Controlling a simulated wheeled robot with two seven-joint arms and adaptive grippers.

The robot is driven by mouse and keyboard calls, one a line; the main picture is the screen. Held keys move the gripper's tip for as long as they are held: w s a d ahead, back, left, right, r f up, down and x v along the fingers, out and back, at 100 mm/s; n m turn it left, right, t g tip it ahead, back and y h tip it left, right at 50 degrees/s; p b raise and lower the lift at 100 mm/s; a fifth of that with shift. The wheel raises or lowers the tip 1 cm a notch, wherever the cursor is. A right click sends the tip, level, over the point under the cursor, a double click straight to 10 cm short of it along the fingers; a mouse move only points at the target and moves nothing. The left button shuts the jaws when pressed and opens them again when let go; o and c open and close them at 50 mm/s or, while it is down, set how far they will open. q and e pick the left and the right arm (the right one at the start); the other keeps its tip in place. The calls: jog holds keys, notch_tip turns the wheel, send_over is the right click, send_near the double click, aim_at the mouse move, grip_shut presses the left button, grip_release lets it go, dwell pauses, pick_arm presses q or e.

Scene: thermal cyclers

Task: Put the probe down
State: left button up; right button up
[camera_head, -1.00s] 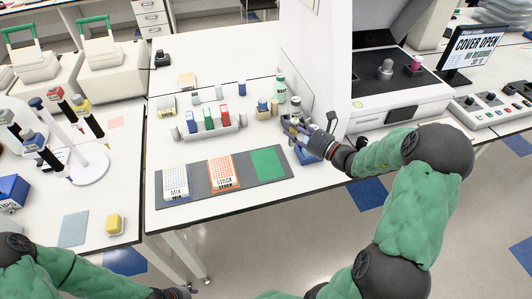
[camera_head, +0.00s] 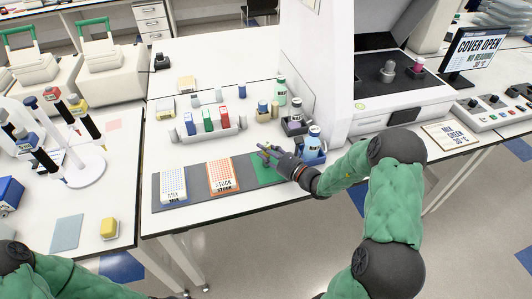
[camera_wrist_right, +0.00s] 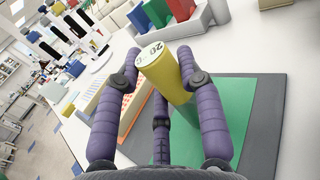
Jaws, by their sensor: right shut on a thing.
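My right gripper (camera_head: 267,151) is over the green pad (camera_head: 264,174) on the dark grey mat. Its purple fingers show in the wrist view (camera_wrist_right: 160,72), shut around a yellow cylinder (camera_wrist_right: 172,78) with a white top marked "20", which I take for the probe. The cylinder is tilted in the wrist view, with the green pad (camera_wrist_right: 228,112) behind it. I cannot tell whether its lower end touches the pad. In the head view the fingers mostly hide it. My left gripper (camera_head: 178,295) is only a dark sliver at the bottom edge, its fingers unclear.
White MIX (camera_head: 173,184) and orange STOCK (camera_head: 221,176) racks stand left of the green pad. A rack of coloured blocks (camera_head: 208,123) is behind. A bottle in a blue holder (camera_head: 313,145) is close right of my right gripper. The machine (camera_head: 400,95) stands beyond.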

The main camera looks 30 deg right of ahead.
jog(key=shift+f, duration=0.1)
jog(key=shift+f, duration=0.15)
jog(key=o, duration=1.2)
jog(key=shift+c, duration=0.2)
jog(key=shift+r, duration=0.2)
jog(key=shift+s+d, duration=0.2)
jog(key=shift+s, duration=0.1)
jog(key=p+v, duration=0.1)
jog(key=v, duration=1)
jog(key=shift+s, duration=0.25)
